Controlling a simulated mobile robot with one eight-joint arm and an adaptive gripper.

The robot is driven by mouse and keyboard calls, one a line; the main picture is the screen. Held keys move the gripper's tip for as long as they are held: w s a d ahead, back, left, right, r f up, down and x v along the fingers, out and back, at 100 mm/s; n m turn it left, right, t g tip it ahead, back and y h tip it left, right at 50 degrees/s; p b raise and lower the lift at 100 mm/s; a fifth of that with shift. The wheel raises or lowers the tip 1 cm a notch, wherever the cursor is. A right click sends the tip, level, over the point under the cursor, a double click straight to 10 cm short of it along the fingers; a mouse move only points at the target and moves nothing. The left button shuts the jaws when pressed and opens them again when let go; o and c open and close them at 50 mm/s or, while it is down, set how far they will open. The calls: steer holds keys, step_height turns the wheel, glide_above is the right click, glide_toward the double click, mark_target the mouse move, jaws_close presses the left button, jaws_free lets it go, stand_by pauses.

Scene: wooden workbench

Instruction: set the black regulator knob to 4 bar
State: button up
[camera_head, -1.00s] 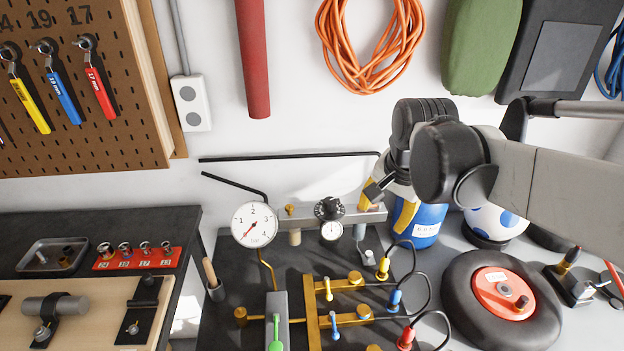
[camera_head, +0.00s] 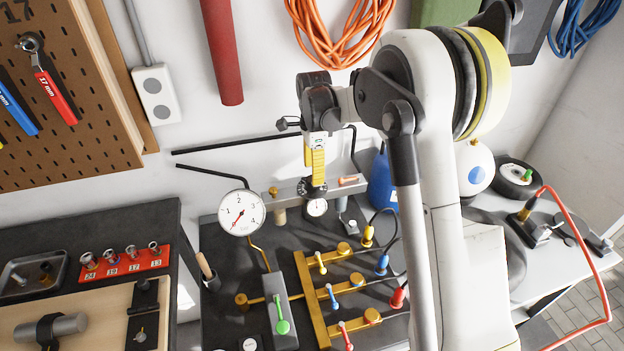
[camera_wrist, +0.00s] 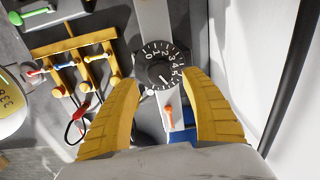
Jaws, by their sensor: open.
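The black regulator knob (camera_wrist: 165,72) has a dial with white numbers from 0 to 5; I cannot read its setting for certain. In the wrist view, my gripper (camera_wrist: 162,88) is open, with one yellow finger on each side of the knob and visible space between. In the head view, my gripper (camera_head: 316,165) hangs just above the knob (camera_head: 311,190) and hides part of it. A small white gauge (camera_head: 316,207) sits just below the knob. The large round gauge (camera_head: 241,212) has a red needle pointing to the lower left.
An orange-red lever (camera_wrist: 170,117) is close below the knob in the wrist view. Brass manifolds (camera_head: 330,290) with coloured levers and hoses stand in front. A green-handled valve (camera_head: 281,312) is to the left. A blue container (camera_head: 381,180) stands close at right.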

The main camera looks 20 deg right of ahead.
steer(key=shift+f, duration=1.6)
steer(key=c, duration=1.2)
steer(key=n+b, duration=0.1)
steer(key=n, duration=0.4)
steer(key=shift+n, duration=0.4)
steer(key=n+b, duration=0.1)
steer(key=n, duration=0.4)
steer(key=shift+w+a+n, duration=0.1)
steer(key=shift+n, duration=0.3)
